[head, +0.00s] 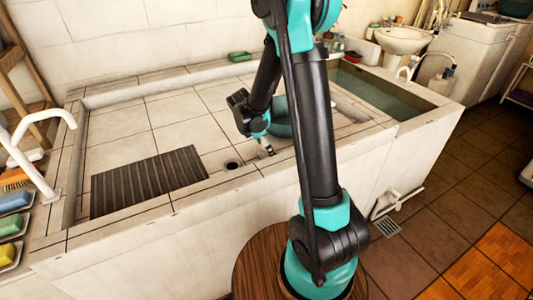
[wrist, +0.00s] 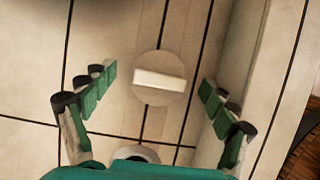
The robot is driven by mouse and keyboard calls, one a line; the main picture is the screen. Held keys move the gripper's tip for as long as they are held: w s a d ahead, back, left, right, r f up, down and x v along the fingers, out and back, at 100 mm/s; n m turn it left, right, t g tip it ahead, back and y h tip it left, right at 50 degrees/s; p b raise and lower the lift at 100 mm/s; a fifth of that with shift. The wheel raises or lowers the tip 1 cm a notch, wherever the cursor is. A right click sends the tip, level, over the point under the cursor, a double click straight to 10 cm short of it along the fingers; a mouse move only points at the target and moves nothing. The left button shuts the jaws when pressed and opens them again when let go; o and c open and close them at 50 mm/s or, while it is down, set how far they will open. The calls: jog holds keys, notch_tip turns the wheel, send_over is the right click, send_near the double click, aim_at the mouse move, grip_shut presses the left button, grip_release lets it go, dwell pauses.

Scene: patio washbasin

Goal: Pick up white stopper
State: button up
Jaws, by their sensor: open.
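The white stopper (wrist: 160,64) is a round, pale disc with a raised white bar across it, lying flat on the tiled basin floor in the wrist view. My gripper (wrist: 156,84) is open, with its green-padded fingers apart on the left and right of the stopper. Nothing is between the pads at their own height that I can make out, and I cannot tell the height above the tiles. In the head view my gripper (head: 265,147) points down inside the basin near its front wall. There I cannot make out the stopper.
The tiled basin (head: 118,122) has a dark ribbed mat (head: 150,180) and a dark drain hole (head: 233,165). A raised front wall runs close to my gripper. A water-filled trough (head: 375,92) lies at the right.

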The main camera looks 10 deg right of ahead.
jog(key=shift+d+f, duration=0.15)
jog(key=shift+f, duration=0.35)
jog(key=c, duration=1.4)
jog(key=shift+o, duration=0.2)
jog(key=shift+r, duration=0.1)
